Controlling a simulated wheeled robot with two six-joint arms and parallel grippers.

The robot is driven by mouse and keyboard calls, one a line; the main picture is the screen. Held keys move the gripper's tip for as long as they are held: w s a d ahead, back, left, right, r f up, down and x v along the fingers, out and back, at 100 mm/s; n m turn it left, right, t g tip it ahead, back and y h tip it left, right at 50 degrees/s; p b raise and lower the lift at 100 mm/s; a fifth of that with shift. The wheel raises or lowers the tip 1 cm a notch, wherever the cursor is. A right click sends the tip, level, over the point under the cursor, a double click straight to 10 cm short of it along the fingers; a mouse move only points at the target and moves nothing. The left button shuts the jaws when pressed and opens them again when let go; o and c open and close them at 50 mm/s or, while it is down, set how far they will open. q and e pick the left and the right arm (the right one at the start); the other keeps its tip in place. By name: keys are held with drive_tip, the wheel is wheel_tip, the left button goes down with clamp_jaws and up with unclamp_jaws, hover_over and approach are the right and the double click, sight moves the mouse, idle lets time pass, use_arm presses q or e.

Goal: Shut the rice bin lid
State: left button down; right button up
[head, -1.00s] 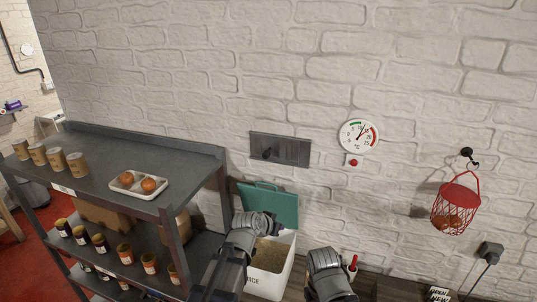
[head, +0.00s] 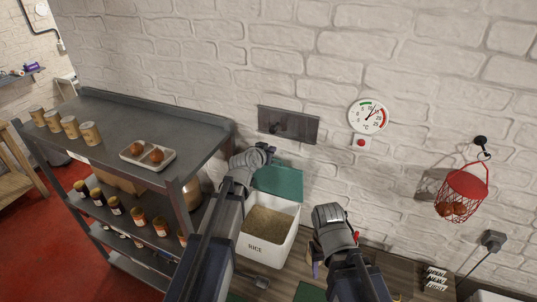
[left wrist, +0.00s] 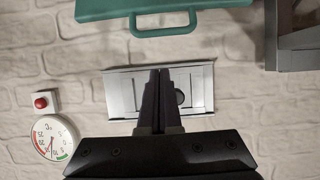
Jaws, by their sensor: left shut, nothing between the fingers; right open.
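The white rice bin (head: 262,258), marked RICE, stands open by the wall with rice (head: 270,222) inside. Its green lid (head: 278,180) is raised at the back, near the wall. In the left wrist view the lid (left wrist: 230,10) is along the top, with its loop handle (left wrist: 165,31) hanging beyond my fingertips. My left gripper (head: 266,150) is shut and empty near the lid's upper left edge; its fingers (left wrist: 158,75) show apart from the handle. My right gripper (head: 335,222) is open, right of the bin, its fingers mostly hidden.
A grey shelf unit (head: 150,108) with a tray (head: 165,162), cups and jars stands close left of the bin. A wall plate (head: 288,124) and a thermometer (head: 369,116) are on the wall behind. A red wire basket (head: 462,195) hangs at right.

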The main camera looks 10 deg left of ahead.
use_arm(q)
drive_tip(key=w+f+b, duration=0.2)
drive_tip(key=f, duration=0.1)
drive_tip(key=w+f+b, duration=0.1)
drive_tip(key=b, duration=0.1)
drive_tip(key=shift+d+f, duration=0.3)
drive_tip(key=shift+s+a, duration=0.1)
drive_tip(key=shift+s, duration=0.2)
